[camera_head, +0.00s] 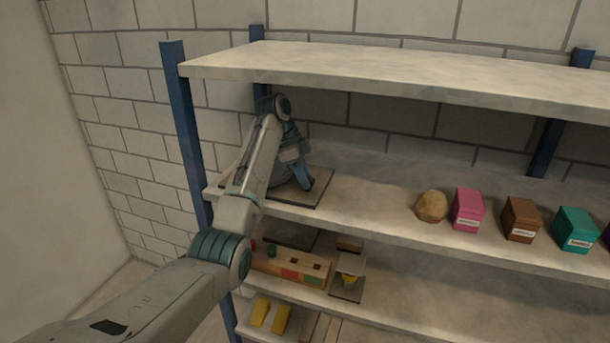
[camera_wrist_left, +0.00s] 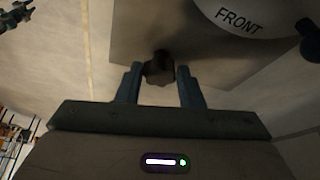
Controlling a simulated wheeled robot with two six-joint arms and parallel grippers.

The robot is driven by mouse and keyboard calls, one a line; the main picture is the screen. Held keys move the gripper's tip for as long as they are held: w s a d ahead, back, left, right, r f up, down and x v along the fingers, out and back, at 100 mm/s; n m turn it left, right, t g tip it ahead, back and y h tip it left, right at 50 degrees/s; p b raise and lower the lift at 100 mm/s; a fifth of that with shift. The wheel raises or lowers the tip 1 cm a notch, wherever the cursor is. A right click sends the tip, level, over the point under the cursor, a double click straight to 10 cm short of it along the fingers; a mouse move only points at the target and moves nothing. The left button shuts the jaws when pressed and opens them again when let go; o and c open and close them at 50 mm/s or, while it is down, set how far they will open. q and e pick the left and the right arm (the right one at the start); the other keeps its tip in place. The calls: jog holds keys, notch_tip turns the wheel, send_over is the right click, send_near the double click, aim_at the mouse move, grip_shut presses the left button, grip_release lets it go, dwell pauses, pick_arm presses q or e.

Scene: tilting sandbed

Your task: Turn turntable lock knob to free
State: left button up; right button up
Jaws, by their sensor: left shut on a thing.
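The turntable (camera_wrist_left: 245,18) shows in the left wrist view as a pale round disc marked FRONT, cut off by the top edge. It sits on a brown-grey base plate (camera_wrist_left: 135,35). A small dark lock knob (camera_wrist_left: 159,68) is at the plate's near edge, between the fingers of my left gripper (camera_wrist_left: 159,76), which is shut on it. In the head view my left gripper (camera_head: 304,181) is over the base plate (camera_head: 318,190) on the middle shelf. My arm hides most of the turntable and the knob there. I cannot read the knob's setting. My right gripper is not in view.
The shelf board (camera_head: 390,70) above limits the height; a blue post (camera_head: 186,140) stands left of my arm. On the middle shelf are a brown lump (camera_head: 431,206), a pink box (camera_head: 467,209), a brown box (camera_head: 521,219) and a teal box (camera_head: 575,229).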

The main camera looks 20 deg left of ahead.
pick_arm(q)
jog(key=shift+d, duration=0.15)
jog(key=shift+n, duration=0.4)
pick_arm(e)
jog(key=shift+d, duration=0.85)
pick_arm(q)
jog(key=n+t, duration=0.1)
jog(key=n, duration=0.2)
jog(key=shift+s+d, duration=0.1)
jog(key=shift+s, duration=0.05)
jog(key=n+t+y, duration=0.1)
jog(key=n, duration=0.3)
jog(key=shift+s+d+r+n+t+y, duration=0.1)
jog(key=shift+r+n+t+y, duration=0.1)
jog(key=shift+n+t+y, duration=0.15)
jog(key=shift+d+n+t+y, duration=0.1)
jog(key=shift+n+t+y, duration=0.25)
jog(key=shift+n, duration=0.9)
jog(key=n, duration=0.2)
jog(key=n+y, duration=0.1)
jog(key=shift+d+r+n+y, duration=0.1)
jog(key=shift+d+n+y, duration=0.05)
jog(key=shift+n+y, duration=0.2)
jog(key=n+y, duration=0.2)
jog(key=n, duration=0.3)
jog(key=shift+d, duration=0.1)
jog(key=shift+n+y, duration=0.25)
jog(key=shift+n, duration=0.6)
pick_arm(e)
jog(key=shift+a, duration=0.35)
